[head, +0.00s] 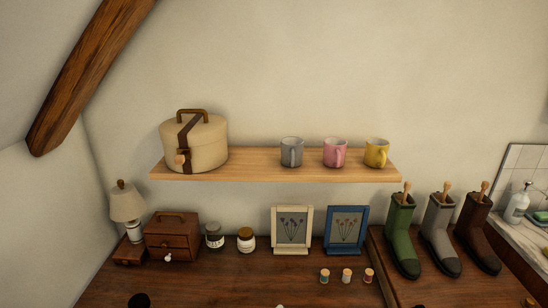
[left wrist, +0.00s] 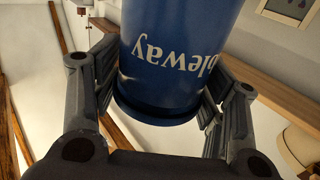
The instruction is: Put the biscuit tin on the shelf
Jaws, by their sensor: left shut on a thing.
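The biscuit tin (left wrist: 165,60), a dark blue cylinder with white lettering, fills the upper middle of the left wrist view. My left gripper (left wrist: 160,88) is shut on it, one finger on each side. The top of the tin runs out of that picture, and the lettering appears upside down. The tin does not show in the head view. The wooden shelf (head: 252,171) is on the back wall in the head view, and what seems to be its edge crosses the right of the left wrist view (left wrist: 268,88). My right gripper is in neither view.
A round beige box (head: 207,146) stands at the shelf's left end. Grey (head: 291,153), pink (head: 334,153) and yellow (head: 375,153) mugs stand toward its right. The shelf is bare between box and grey mug. Below are two picture frames, jars, a small drawer chest (head: 172,240) and boots.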

